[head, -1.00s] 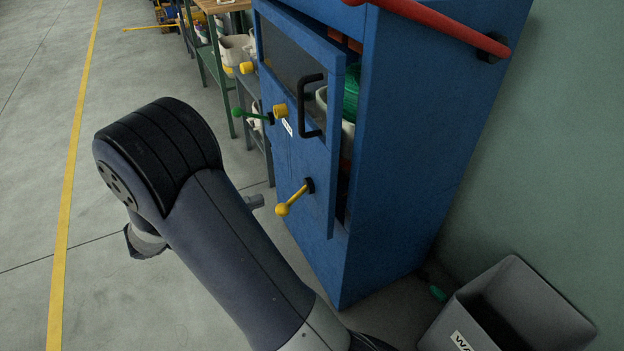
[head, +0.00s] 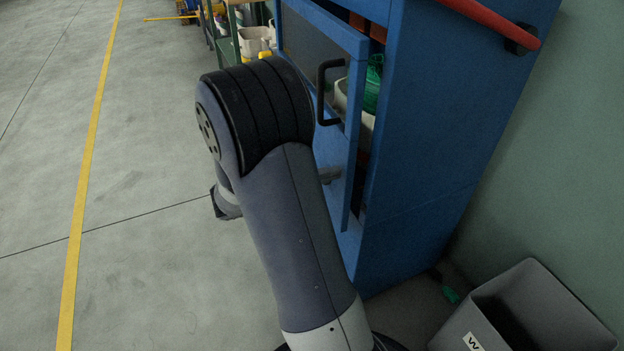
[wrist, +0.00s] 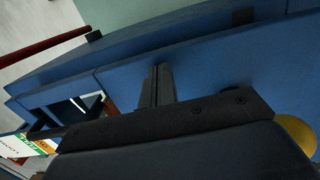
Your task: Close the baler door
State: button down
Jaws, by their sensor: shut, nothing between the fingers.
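The blue baler door (head: 337,146) stands ajar in the head view, with a gap along its right edge. Green and pale things show inside. A yellow knob (wrist: 298,135) shows at the right there. In the head view my arm hides the door's lower front and its latches.
The blue baler body (head: 425,150) stands right of the door, with a red rail (head: 495,20) above. A grey bin (head: 545,300) stands by the wall at lower right. Green shelving (head: 228,50) is behind. The floor left of my arm is clear, with a yellow line.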

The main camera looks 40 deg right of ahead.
aim_at(344, 170)
jog(key=shift+d, duration=0.2)
jog(key=shift+n+t, duration=0.4)
jog(key=shift+t, duration=0.2)
jog(key=x, duration=0.4)
jog(key=shift+s+r+b, duration=0.1)
jog(key=shift+s+b, duration=0.2)
jog(key=shift+s, duration=0.05)
jog(key=shift+d+r, duration=0.1)
jog(key=shift+h, duration=0.3)
